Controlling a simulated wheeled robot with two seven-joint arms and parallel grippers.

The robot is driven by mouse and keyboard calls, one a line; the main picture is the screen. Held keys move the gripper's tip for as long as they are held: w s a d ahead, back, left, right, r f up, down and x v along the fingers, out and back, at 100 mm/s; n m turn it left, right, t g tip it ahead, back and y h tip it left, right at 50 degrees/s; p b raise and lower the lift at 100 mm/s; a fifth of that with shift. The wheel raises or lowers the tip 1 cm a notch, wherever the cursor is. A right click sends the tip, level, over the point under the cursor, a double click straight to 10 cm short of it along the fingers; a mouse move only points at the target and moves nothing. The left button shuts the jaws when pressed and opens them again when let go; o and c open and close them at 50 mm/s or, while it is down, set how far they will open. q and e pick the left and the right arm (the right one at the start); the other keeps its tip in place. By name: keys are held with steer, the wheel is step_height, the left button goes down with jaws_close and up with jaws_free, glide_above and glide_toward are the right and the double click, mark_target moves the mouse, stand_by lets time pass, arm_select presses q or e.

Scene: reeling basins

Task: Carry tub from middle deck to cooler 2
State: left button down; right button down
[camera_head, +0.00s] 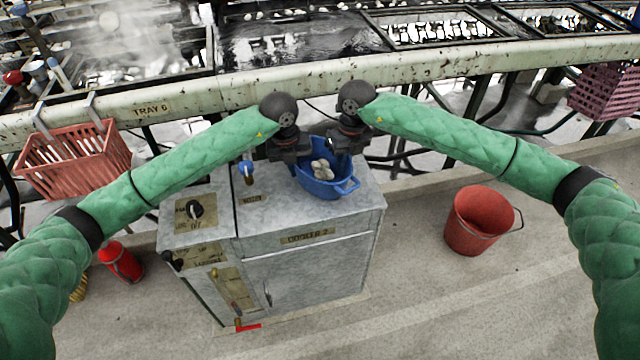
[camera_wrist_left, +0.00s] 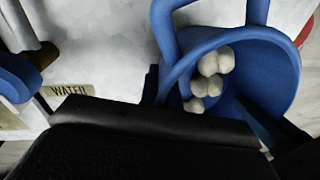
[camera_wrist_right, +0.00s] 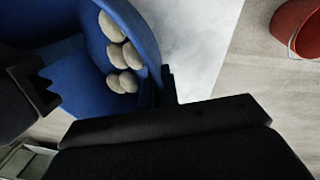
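The blue tub (camera_head: 324,185) with several pale lumps (camera_head: 321,169) in it is over the top of cooler 2 (camera_head: 305,255), near its back right; I cannot tell whether it rests fully there. My left gripper (camera_head: 291,150) is at the tub's back left rim. My right gripper (camera_head: 348,140) is at its back right rim. In the left wrist view a dark finger stands close against the tub (camera_wrist_left: 178,75). In the right wrist view a dark finger stands just outside the tub wall (camera_wrist_right: 150,50). The gripper bodies hide whether the fingers clamp the rim.
A blue-handled tap (camera_head: 246,170) stands on the cooler left of the tub. A red bucket (camera_head: 476,222) is on the floor to the right, a red extinguisher-like cylinder (camera_head: 120,262) to the left. A pink basket (camera_head: 75,160) hangs from the tray rail (camera_head: 180,105) behind. The cooler's front top is clear.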

arm_select(q)
steer(key=shift+a+f, duration=0.25)
steer(key=shift+f, duration=0.15)
arm_select(e)
steer(key=shift+w+d+f, duration=0.15)
steer(key=shift+d+f, duration=0.1)
steer(key=shift+f, duration=0.1)
arm_select(q)
steer(key=c, duration=1.6)
jaws_free()
arm_select(e)
steer(key=c, duration=1.7)
jaws_free()
arm_select(q)
steer(key=shift+d+r, duration=0.1)
steer(key=shift+d, duration=0.05)
arm_select(e)
steer(key=shift+a, duration=0.15)
